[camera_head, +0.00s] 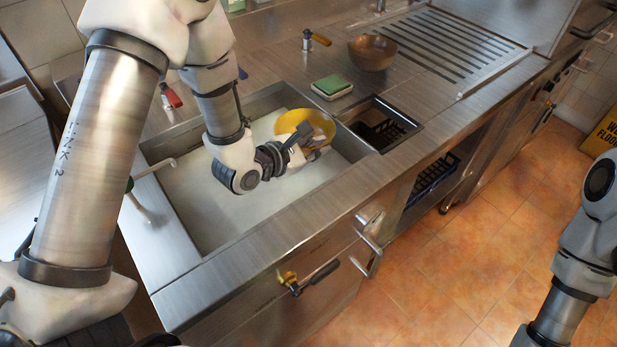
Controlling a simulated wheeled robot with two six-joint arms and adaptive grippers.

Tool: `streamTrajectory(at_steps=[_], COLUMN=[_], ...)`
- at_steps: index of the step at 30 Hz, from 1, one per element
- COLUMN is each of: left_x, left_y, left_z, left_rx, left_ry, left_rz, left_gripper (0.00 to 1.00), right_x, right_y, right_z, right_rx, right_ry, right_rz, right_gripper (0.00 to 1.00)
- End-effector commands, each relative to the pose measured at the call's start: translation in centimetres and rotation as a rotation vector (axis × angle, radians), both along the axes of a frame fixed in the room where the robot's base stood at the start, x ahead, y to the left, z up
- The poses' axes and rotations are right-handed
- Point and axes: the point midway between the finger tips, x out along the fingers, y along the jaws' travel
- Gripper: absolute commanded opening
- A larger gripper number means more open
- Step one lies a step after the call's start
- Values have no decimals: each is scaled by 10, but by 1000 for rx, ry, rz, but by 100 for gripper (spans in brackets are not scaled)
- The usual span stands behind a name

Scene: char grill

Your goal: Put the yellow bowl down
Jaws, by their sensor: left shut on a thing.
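The yellow bowl (318,122) is at the far right corner of the large sink basin, over its pale floor. My left gripper (309,143) reaches into the basin and is shut on the near side of the bowl. The gripper hides part of the bowl's near rim, and I cannot tell whether the bowl touches the basin floor. My right arm shows at the right edge over the floor, and its gripper is out of view.
The large sink basin (205,215) has a raised steel rim. A small dark basin (405,128) lies to its right. A green sponge (332,86), a brown bowl (372,50) and a ridged drainboard (455,45) are on the counter behind.

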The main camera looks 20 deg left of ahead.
Motion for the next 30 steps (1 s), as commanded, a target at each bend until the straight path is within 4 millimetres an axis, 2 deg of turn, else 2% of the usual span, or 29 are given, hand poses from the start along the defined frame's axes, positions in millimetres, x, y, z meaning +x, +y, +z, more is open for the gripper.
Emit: streamTrajectory(at_steps=[1, 6, 11, 18, 29, 30], left_x=[0, 0, 0, 0, 0, 0], left_y=[0, 0, 0, 0, 0, 0], left_z=[-13, -47, -64, -102, -108, -107], left_rx=[0, 0, 0, 1, 1, 0], left_ry=[2, 1, -2, -1, -2, -2], left_rz=[0, 2, 1, 0, 1, 1], left_gripper=[0, 0, 0, 0, 0, 22], right_x=[0, 0, 0, 0, 0, 0], right_y=[0, 0, 0, 0, 0, 0], right_z=[0, 0, 0, 1, -3, -2], right_rx=[0, 0, 0, 0, 0, 0], right_ry=[0, 0, 0, 0, 0, 0], right_rz=[0, 0, 0, 0, 0, 0], right_gripper=[40, 40, 40, 40, 40, 40])
